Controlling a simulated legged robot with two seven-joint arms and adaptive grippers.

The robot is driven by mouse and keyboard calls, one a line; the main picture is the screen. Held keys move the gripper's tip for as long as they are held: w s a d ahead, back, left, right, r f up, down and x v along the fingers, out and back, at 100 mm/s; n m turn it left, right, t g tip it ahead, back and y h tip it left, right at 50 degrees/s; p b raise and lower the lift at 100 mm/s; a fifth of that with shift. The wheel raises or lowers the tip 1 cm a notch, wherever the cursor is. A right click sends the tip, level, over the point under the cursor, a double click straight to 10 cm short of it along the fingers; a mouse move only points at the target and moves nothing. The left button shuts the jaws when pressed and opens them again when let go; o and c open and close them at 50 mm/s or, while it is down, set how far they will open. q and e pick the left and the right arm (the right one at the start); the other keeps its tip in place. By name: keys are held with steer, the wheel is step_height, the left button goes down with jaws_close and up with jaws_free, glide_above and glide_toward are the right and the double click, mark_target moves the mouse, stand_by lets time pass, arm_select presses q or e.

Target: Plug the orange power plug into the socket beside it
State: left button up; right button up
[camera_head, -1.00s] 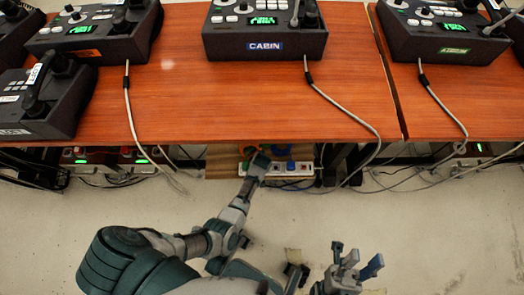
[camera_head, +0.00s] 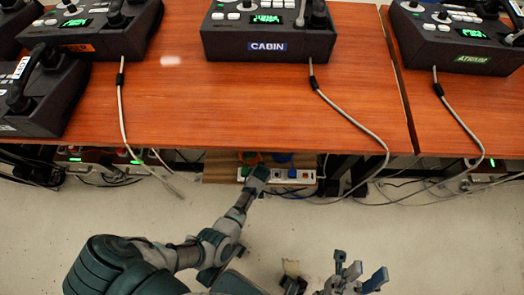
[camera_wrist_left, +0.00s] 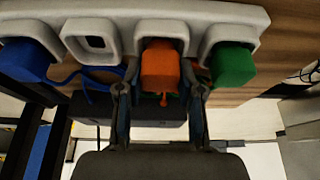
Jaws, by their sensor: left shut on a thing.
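The orange plug (camera_wrist_left: 160,65) is in the left wrist view, between the two fingers of my left gripper (camera_wrist_left: 160,92), which is shut on it. The plug is at a socket of the white power strip (camera_wrist_left: 190,10); its prongs are hidden, so I cannot tell how deep it sits. An empty socket (camera_wrist_left: 88,42) is just left of it. In the head view my left gripper (camera_head: 257,178) reaches the strip (camera_head: 306,176) below the table edge and hides the orange plug. My right gripper (camera_head: 355,272) is open and empty above the floor.
A green plug (camera_wrist_left: 233,65) is close on the right of the orange one, and a blue plug (camera_wrist_left: 25,60) is at the left end. The wooden table (camera_head: 240,100) with phone consoles overhangs the strip. Grey cables (camera_head: 363,135) hang nearby. The floor in front is mostly clear.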

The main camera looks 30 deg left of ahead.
stand_by(0.5)
arm_select(q)
steer(key=shift+f, duration=0.25)
steer(key=o, duration=1.2)
steer(key=shift+o, duration=0.2)
steer(key=v, duration=0.7)
steer(key=shift+r, duration=0.15)
